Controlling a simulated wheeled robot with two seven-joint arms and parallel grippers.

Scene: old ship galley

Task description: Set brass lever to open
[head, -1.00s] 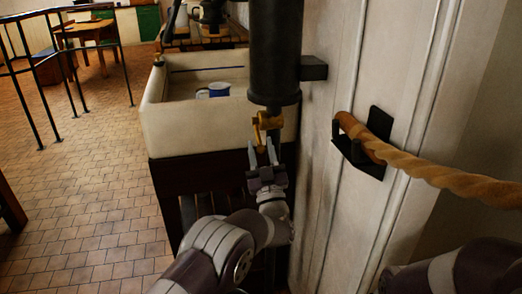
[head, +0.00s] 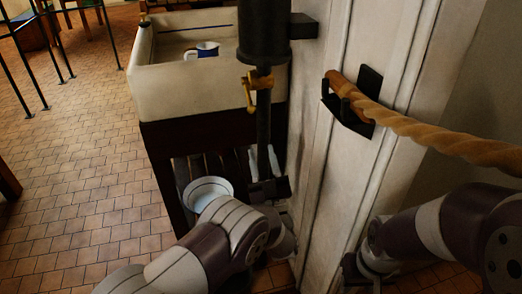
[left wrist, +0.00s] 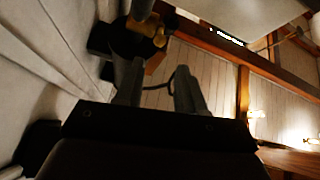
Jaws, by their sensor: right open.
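The brass lever (head: 249,94) hangs on a brass fitting just under a black cylinder (head: 264,32), beside a dark vertical pipe. My left gripper (head: 264,162) is below the lever, pointing up, with its fingers apart and nothing seen between them; it is not touching the lever. In the left wrist view, the fingers (left wrist: 158,85) are spread, with the brass lever (left wrist: 150,38) above them near the left finger's tip. My right gripper (head: 354,272) is low by the wall at the bottom of the head view, mostly dark and partly hidden; its fingers are hard to make out.
A pale sink (head: 186,90) holds a blue-and-white mug (head: 207,49). A white bowl (head: 208,190) stands on the slatted shelf below. A rope (head: 440,138) runs from a wall bracket (head: 351,100) to the right. Open tiled floor (head: 80,170) lies left.

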